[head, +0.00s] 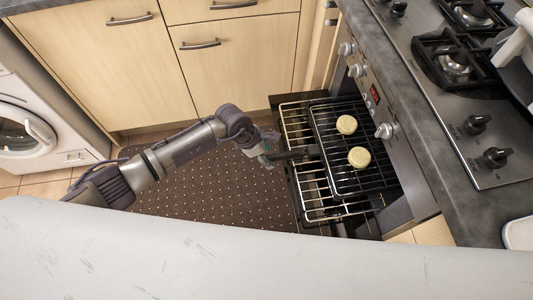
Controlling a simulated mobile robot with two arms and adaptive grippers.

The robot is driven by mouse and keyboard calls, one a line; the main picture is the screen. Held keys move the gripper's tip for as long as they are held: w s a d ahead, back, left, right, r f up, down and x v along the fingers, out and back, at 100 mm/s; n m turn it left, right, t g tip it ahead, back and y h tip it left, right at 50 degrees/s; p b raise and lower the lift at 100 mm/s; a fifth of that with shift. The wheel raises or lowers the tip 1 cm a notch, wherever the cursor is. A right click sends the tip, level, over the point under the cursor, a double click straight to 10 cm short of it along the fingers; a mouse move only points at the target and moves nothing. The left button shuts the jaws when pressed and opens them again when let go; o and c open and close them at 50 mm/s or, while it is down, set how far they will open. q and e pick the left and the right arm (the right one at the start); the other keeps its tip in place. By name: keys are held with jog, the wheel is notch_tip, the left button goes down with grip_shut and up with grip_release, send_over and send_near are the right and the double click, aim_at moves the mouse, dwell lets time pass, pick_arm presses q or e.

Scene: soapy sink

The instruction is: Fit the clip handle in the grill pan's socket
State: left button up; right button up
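The grill pan (357,189) lies on a pulled-out oven rack, with a wire grid and two pale round pieces of food, one (346,124) farther back and one (359,157) nearer. My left gripper (271,158) is just left of the pan. It appears shut on the dark clip handle (297,154), which points right to the pan's left edge. The handle's far end meets or overlaps that edge; I cannot tell whether it sits in the socket, as the socket is too small to make out. My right gripper is not in view.
The oven rack (296,122) sticks out left of the oven front (373,92). Knobs and the hob (455,65) are at the right. Cabinets (105,60) stand behind, a washing machine (35,130) at left. A dotted mat (215,195) covers the floor.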

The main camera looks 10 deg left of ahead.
pick_arm(q)
jog(key=shift+s+a+p, duration=0.25)
jog(key=shift+a+p, duration=0.2)
jog(key=shift+a, duration=0.15)
jog(key=s+a+r+p, duration=0.3)
jog(key=a+r+p, duration=0.4)
jog(key=a+p, duration=0.2)
jog(key=shift+s+a+r, duration=0.15)
jog(key=shift+a+r, duration=0.15)
jog(key=shift+a, duration=1.05)
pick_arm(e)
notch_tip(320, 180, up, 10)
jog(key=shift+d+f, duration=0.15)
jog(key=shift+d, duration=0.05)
